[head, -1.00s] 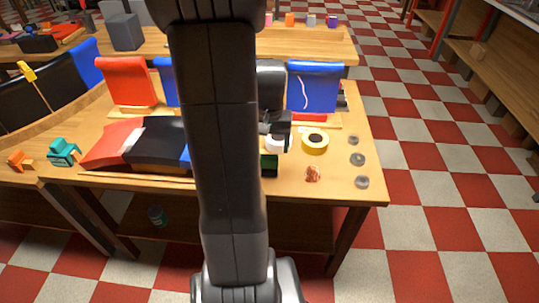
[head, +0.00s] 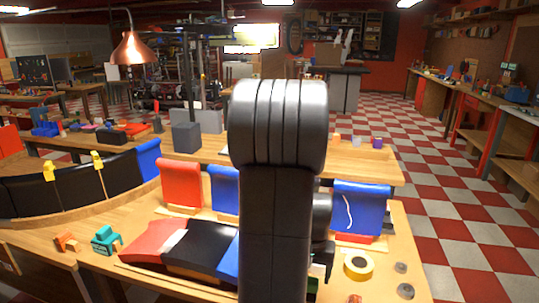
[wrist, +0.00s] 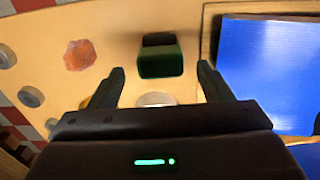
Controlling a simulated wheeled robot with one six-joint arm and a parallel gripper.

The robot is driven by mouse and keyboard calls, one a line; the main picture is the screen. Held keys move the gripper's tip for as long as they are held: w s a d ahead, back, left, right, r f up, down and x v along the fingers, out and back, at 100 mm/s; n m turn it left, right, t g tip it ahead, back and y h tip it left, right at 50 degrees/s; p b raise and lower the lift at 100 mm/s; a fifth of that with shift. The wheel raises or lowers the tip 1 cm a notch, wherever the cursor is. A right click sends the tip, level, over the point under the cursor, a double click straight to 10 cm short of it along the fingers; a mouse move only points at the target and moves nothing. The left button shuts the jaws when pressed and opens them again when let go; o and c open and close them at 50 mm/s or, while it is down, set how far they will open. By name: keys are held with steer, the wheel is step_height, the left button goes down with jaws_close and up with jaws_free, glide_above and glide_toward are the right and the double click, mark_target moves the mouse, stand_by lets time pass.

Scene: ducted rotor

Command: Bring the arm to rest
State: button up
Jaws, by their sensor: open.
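My gripper (wrist: 160,80) is open in the wrist view, its two dark fingers spread apart over the wooden table. A small dark green block (wrist: 160,60) lies beyond and between the fingertips, with nothing seen gripped. In the head view my arm stands upright in the middle and hides part of the table. A part of my gripper shows just right of the arm, left of the yellow tape roll (head: 358,265). A pale round thing (wrist: 156,99) shows between the fingers, partly hidden by the gripper body.
A blue panel (wrist: 268,70) is close to the right finger. An orange-brown lump (wrist: 79,55) and several grey discs (wrist: 31,97) lie to the left. Upright red (head: 181,184) and blue (head: 361,208) panels stand on the table. The checkered floor (head: 470,225) at right is open.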

step_height(320, 180, down, 7)
steer(key=shift+r+b, duration=0.1)
steer(key=shift+b, duration=0.2)
steer(key=shift+w, duration=0.1)
steer(key=shift+r, duration=1.7)
